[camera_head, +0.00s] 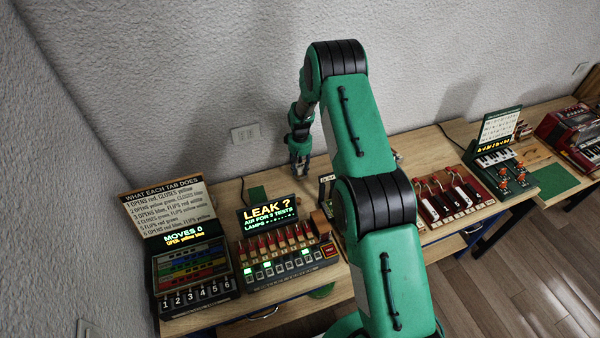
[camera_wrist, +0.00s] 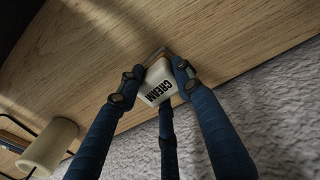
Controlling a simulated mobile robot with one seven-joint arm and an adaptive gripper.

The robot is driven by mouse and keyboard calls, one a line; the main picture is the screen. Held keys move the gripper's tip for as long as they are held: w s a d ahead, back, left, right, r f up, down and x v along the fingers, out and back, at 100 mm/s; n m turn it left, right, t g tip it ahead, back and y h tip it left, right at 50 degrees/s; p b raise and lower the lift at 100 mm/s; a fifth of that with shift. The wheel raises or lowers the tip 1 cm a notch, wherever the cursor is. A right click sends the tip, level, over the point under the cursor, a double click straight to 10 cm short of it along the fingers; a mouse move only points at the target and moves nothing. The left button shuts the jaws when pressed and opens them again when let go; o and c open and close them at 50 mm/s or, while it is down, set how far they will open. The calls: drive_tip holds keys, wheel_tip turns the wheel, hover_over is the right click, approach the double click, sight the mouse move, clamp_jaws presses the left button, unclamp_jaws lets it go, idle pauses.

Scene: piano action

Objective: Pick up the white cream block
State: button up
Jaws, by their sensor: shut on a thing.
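The white cream block (camera_wrist: 158,84), with "CREAM" in black letters, is between the fingers of my gripper (camera_wrist: 157,78) in the wrist view. The fingers are shut on it from both sides, and a third finger shows below it. Wood table top (camera_wrist: 225,30) lies behind the block; I cannot tell whether the block touches it. In the head view my gripper (camera_head: 300,168) is at the back of the table near the wall. The block cannot be made out there.
A pale cylinder (camera_wrist: 48,148) stands at lower left in the wrist view. In the head view, the "LEAK?" box (camera_head: 284,246) and the "MOVES 0" box (camera_head: 190,262) stand left of my arm. A red-and-white device (camera_head: 447,198) stands to its right. The wall (camera_head: 200,80) is close behind.

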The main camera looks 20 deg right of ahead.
sight(300, 166)
drive_tip(key=shift+r, duration=0.1)
drive_tip(key=shift+r+b, duration=0.5)
drive_tip(key=shift+r, duration=4.4)
